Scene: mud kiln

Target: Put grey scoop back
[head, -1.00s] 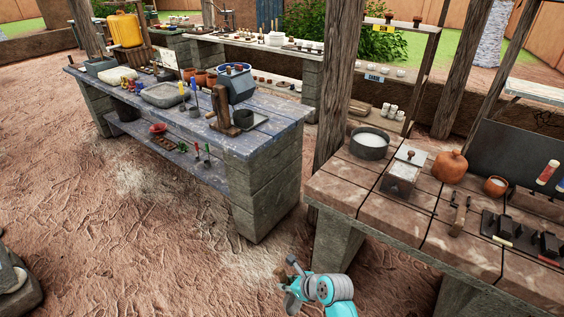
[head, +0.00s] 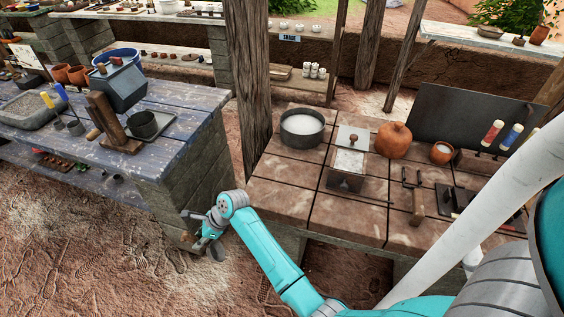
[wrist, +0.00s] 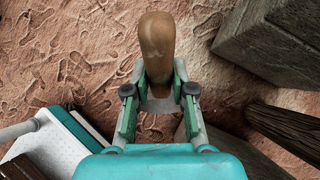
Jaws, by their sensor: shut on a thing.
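My gripper (wrist: 159,94) is shut on the grey scoop, whose rounded brown wooden handle (wrist: 157,45) sticks out beyond the fingertips in the wrist view. A pale grey part shows between the fingers, and most of the scoop's head is hidden. In the head view my gripper (head: 207,232) hangs low over the ground, between the blue-topped bench (head: 190,108) and the brown tiled table (head: 345,218), apart from both. The scoop is small and hard to make out there.
The bench holds a grey stone basin (head: 30,108), a hopper on a wooden stand (head: 108,118) and a dark pot (head: 142,125). The table bears a pan of white powder (head: 302,128), a lidded box (head: 349,160) and a clay jar (head: 393,141). A wooden post (head: 247,85) stands between them.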

